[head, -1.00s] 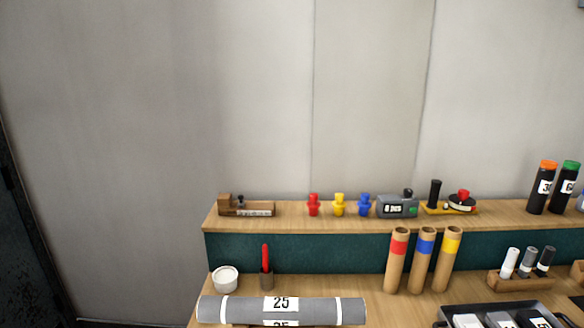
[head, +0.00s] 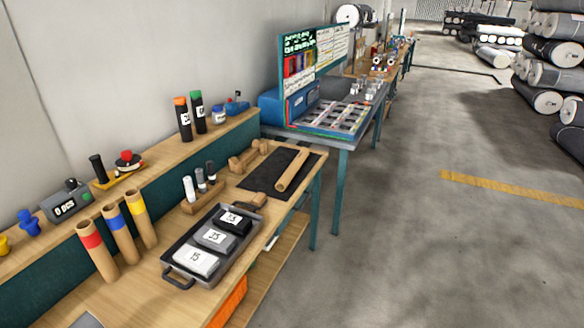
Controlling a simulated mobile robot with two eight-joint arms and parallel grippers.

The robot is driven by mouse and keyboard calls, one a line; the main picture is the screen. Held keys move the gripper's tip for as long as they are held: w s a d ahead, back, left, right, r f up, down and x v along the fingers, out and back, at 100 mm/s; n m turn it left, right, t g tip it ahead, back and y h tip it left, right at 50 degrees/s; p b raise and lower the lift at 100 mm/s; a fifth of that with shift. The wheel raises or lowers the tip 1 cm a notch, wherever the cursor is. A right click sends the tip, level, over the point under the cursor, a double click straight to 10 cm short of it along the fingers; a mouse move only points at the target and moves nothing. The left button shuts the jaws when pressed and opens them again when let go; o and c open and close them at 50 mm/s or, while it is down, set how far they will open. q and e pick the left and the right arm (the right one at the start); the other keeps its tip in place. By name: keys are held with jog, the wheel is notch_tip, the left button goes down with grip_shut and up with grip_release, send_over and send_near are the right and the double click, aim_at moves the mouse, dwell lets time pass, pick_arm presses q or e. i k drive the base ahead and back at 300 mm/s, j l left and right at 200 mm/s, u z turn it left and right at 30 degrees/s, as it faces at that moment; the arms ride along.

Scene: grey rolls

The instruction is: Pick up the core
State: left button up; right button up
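Three upright cardboard cores stand side by side on the bench at the lower left: one with a red band (head: 97,252), one with a blue band (head: 119,236) and one with a yellow band (head: 142,220). A plain tan tube (head: 293,170) lies on a black mat (head: 262,176) at the bench's right end. I cannot tell which of these is the core meant. Neither of my grippers is in view.
A dark tray (head: 177,279) with several labelled blocks sits near the bench's front edge. A small wooden rack (head: 200,204) holds three small cylinders. A blue-grey table (head: 339,139) stands beyond the bench. Open concrete floor (head: 430,240) lies to the right; stacked rolls (head: 551,52) stand at the back right.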

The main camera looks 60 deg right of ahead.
aim_at(283, 184)
jog(key=z, duration=2.2)
